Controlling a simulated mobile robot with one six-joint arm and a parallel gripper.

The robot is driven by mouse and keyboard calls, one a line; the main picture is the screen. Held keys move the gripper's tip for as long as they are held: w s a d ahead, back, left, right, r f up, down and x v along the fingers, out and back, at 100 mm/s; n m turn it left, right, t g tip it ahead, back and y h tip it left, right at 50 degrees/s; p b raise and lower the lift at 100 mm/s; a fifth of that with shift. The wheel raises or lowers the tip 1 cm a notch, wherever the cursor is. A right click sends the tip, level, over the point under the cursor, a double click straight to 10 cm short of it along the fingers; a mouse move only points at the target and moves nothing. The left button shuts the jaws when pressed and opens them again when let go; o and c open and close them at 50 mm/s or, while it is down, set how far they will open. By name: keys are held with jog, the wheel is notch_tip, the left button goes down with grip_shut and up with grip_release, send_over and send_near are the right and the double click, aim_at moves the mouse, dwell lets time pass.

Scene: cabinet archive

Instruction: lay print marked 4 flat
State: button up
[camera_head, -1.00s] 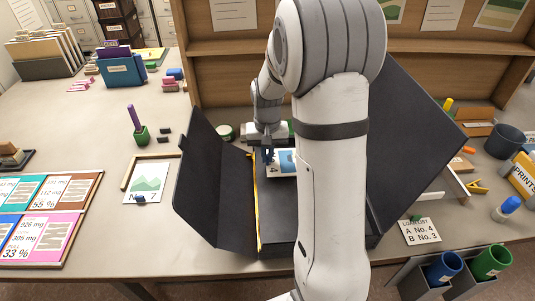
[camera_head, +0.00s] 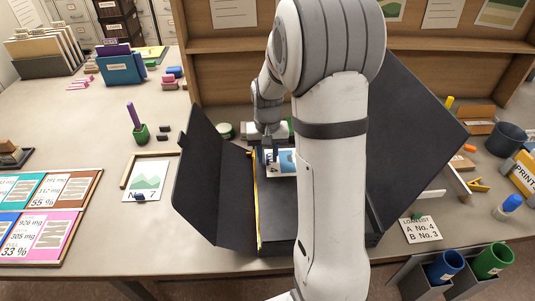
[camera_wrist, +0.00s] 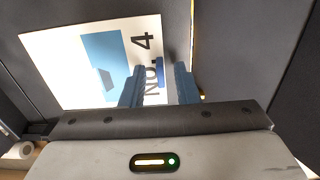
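The print marked No. 4 (camera_head: 287,162) is a white sheet with a blue picture. It lies inside the open black box (camera_head: 277,225), partly hidden by my arm in the head view. In the wrist view the print (camera_wrist: 65,60) looks flat on the dark box floor, and a small blue tab (camera_wrist: 161,72) stands at its numbered edge. My gripper (camera_head: 271,158) is over that edge. In the wrist view the gripper (camera_wrist: 160,87) has its two blue fingers apart with a gap between them, the tab showing just beyond the gap.
The box's side flap (camera_head: 215,180) stands at the left and its large lid (camera_head: 415,130) leans at the right. A loan list card (camera_head: 420,230) lies at the right, near blue and green tubes.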

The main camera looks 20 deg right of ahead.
jog(key=shift+r, duration=0.15)
jog(key=shift+r+p, duration=2.4)
jog(key=shift+r, duration=1)
notch_tip(320, 180, up, 8)
jog(key=b, duration=0.1)
jog(key=shift+a+f, duration=0.1)
